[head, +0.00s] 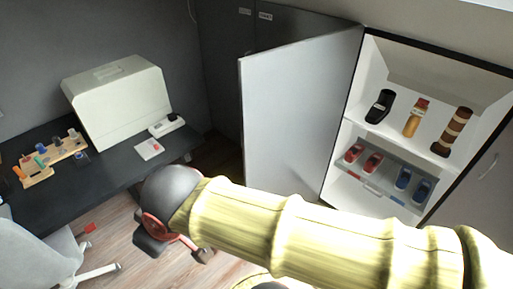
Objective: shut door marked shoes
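A cabinet door (298,115) stands wide open at the left side of a lit white compartment (425,70). Its pale face is toward me and no label shows on it. My yellow-sleeved arm crosses the lower picture. My gripper (178,248) is at its left end, left of and apart from the door in the picture.
Dark closed doors (225,60) with small labels stand behind. A dark desk (110,178) at left holds a white case (118,100), a wooden rack (50,163) and small items. A pale chair (40,250) stands at lower left. Some wooden floor (125,235) is clear.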

